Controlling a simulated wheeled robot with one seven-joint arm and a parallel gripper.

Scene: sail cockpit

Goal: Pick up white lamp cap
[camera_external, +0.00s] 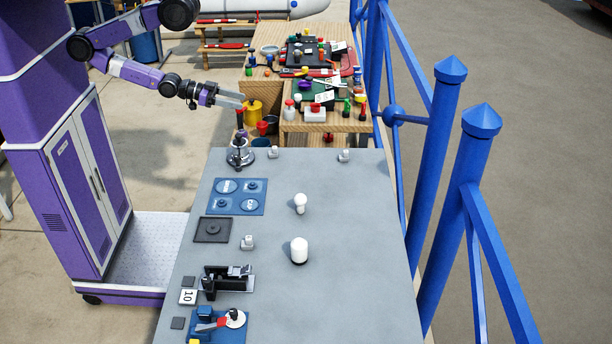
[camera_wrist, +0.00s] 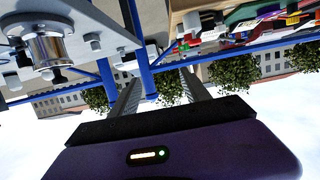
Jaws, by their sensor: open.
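A white rounded cap-like piece with a dark base (camera_external: 299,250) stands upright on the grey table (camera_external: 340,290), right of its middle. A smaller white bulb-shaped piece (camera_external: 300,203) stands behind it. I cannot tell for certain which one is the lamp cap. My gripper (camera_external: 242,101) is open and empty, beyond the table's far left corner and well away from both white pieces. In the wrist view its two fingers (camera_wrist: 160,88) stand apart with nothing between them. Neither white piece can be made out clearly there.
A metal fitting (camera_external: 240,155) stands at the table's far left corner, below my gripper. Blue plates (camera_external: 238,196) and a black fixture (camera_external: 226,280) line the left side. A wooden bench (camera_external: 325,125) with tools is behind. A blue railing (camera_external: 440,180) runs along the right.

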